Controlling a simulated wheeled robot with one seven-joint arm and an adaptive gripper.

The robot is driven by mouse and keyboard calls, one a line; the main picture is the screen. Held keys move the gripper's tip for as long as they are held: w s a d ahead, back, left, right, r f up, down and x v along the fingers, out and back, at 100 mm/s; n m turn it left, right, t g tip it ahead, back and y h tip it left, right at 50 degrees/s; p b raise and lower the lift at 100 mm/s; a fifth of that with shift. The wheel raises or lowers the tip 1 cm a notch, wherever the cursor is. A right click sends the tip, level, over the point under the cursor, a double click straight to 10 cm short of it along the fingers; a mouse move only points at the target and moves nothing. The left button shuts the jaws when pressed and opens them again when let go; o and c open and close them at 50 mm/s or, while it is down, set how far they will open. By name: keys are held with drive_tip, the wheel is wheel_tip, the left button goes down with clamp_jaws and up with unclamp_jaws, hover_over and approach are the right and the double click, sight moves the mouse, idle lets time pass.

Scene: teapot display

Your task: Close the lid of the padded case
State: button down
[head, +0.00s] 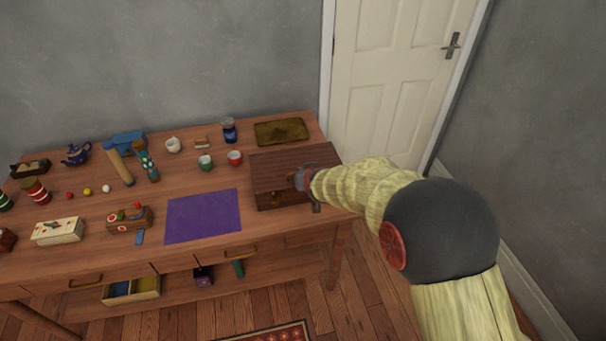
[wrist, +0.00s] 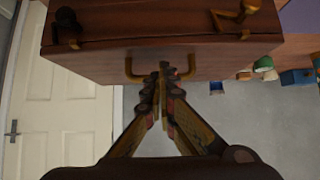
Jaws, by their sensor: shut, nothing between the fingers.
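The padded case (head: 285,165) is a dark brown wooden box at the right end of the table. Its lid lies flat on top in the head view, and I see no clear gap there; the inside is hidden. The wrist view looks upside down and shows the case's front (wrist: 120,58) with brass-coloured latches and a handle (wrist: 188,73). My gripper (head: 303,180) is at the case's front right side. In the wrist view its fingers (wrist: 163,72) are together and empty, with the tips beside the handle; I cannot tell whether they touch it.
A purple mat (head: 203,216) lies left of the case. A green cup (head: 205,162), a red cup (head: 235,157) and a blue jar (head: 229,130) stand behind and left. A dark gold tray (head: 281,131) lies behind the case. A white door (head: 390,80) is beyond the table.

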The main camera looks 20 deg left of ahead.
wheel_tip(320, 180, up, 3)
drive_tip(key=shift+s+r+p, duration=0.1)
drive_tip(key=shift+r+p, duration=0.05)
drive_tip(key=shift+p, duration=0.6)
drive_tip(key=s+d+f+p, duration=0.1)
drive_tip(key=s+d+f, duration=0.3)
drive_tip(key=s, duration=0.2)
drive_tip(key=shift+s+d, duration=0.25)
drive_tip(key=shift+s, duration=0.05)
drive_tip(key=shift+f, duration=0.15)
drive_tip(key=s+d+f+g+h, duration=0.3)
drive_tip(key=s+d+f+g, duration=0.2)
drive_tip(key=s+d, duration=0.45)
drive_tip(key=s+d+r+m+h, duration=0.1)
drive_tip(key=s+d+r+m, duration=0.1)
drive_tip(key=s+d+r, duration=0.5)
drive_tip(key=s+d+r+m+t, duration=0.1)
drive_tip(key=s+d+r+m, duration=0.1)
drive_tip(key=s+d+r, duration=0.5)
drive_tip(key=s+d+r+m+t+h, duration=0.1)
drive_tip(key=s+d+r, duration=0.6)
drive_tip(key=d+r, duration=0.7)
drive_tip(key=shift+s+d+r+m+h, duration=0.15)
drive_tip(key=shift+d+r+m+h, duration=0.15)
drive_tip(key=shift+d+m, duration=0.5)
